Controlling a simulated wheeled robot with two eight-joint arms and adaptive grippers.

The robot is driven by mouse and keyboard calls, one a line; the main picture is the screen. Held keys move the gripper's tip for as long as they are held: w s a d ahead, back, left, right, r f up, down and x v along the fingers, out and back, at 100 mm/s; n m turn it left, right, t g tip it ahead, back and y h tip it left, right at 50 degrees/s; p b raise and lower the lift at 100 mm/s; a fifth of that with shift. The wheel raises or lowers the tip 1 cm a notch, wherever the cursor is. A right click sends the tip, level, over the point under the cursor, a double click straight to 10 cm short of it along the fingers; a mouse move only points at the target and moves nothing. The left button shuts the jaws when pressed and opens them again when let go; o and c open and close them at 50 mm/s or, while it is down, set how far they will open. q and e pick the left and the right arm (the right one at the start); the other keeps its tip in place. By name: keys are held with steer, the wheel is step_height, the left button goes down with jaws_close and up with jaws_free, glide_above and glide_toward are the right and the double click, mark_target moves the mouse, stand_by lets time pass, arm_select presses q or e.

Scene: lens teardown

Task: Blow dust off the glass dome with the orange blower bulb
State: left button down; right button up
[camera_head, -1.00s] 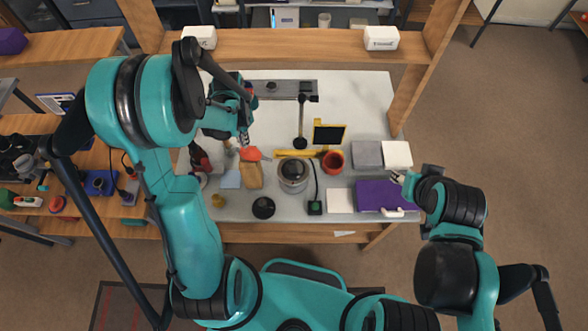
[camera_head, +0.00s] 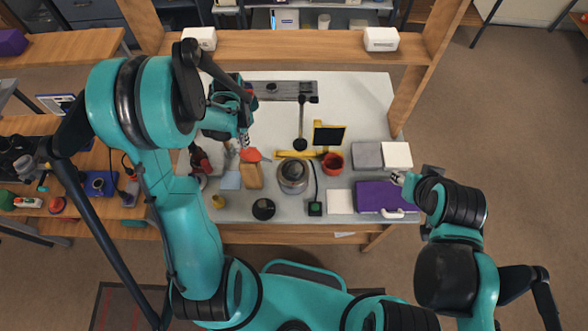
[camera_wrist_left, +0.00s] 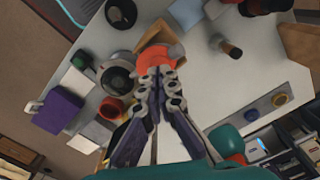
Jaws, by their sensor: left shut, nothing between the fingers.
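The orange blower bulb (camera_head: 251,155) lies on the white table at a wooden block. In the left wrist view the bulb (camera_wrist_left: 157,56) is just beyond my left fingertips. My left gripper (camera_head: 244,141) is above it, shut and empty; it also shows in the left wrist view (camera_wrist_left: 160,73), its tips overlapping the bulb's near edge. I cannot tell whether they touch. The glass dome (camera_head: 293,172) stands in a round metal holder to the right of the bulb; it shows at the left in the wrist view (camera_wrist_left: 116,78). My right gripper (camera_head: 398,179) is at the table's right edge, too small to read.
A red cup (camera_head: 333,162) and a yellow-framed dark panel (camera_head: 329,134) stand right of the dome. A black round piece (camera_head: 263,209) is at the front. A purple case (camera_head: 378,194) lies near my right gripper. The back right of the table is clear.

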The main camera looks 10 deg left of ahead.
arm_select(q)
steer(key=shift+f, duration=0.2)
steer(key=shift+f+b, duration=1.5)
steer(key=shift+b, duration=0.2)
steer(key=shift+r, duration=0.15)
steer(key=shift+r+p, duration=1)
steer(key=shift+r, duration=0.55)
steer(key=shift+r+p, duration=1.7)
steer(key=shift+r, duration=0.85)
